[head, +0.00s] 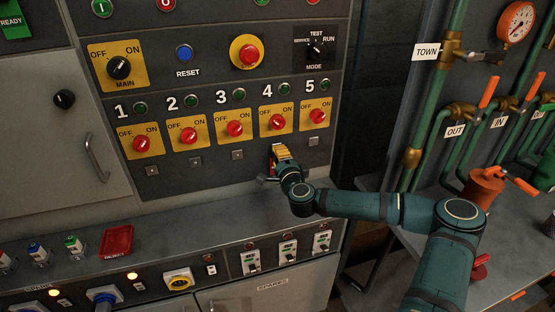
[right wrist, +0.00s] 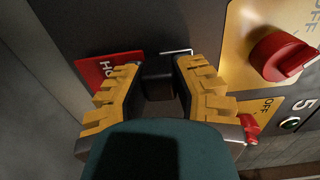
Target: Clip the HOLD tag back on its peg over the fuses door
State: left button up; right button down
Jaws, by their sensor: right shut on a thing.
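The red HOLD tag (right wrist: 108,68) shows in the right wrist view, partly hidden behind a yellow finger; only the start of its lettering shows. My right gripper (right wrist: 158,82) is shut on the tag, with a dark block, apparently its clip, between the fingers. In the head view the right gripper (head: 281,153) is at the panel face, below switch 4. It covers the spot where a small square fitting would continue the row. A pale square edge (right wrist: 176,52) shows just beyond the fingers. I cannot tell whether the tag touches the panel. My left gripper is out of view.
Small square fittings (head: 238,155) sit under the red rotary switches (head: 235,129). A grey door (head: 50,150) with a handle is at left. A ledge (head: 190,222) runs below, with a red tray (head: 117,241). Green pipes (head: 425,120) stand at right.

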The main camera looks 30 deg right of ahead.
jog(key=shift+s+r, duration=0.1)
jog(key=shift+r, duration=0.05)
jog(key=shift+p+v, duration=0.45)
jog(key=shift+v, duration=2.4)
jog(key=shift+a, duration=0.1)
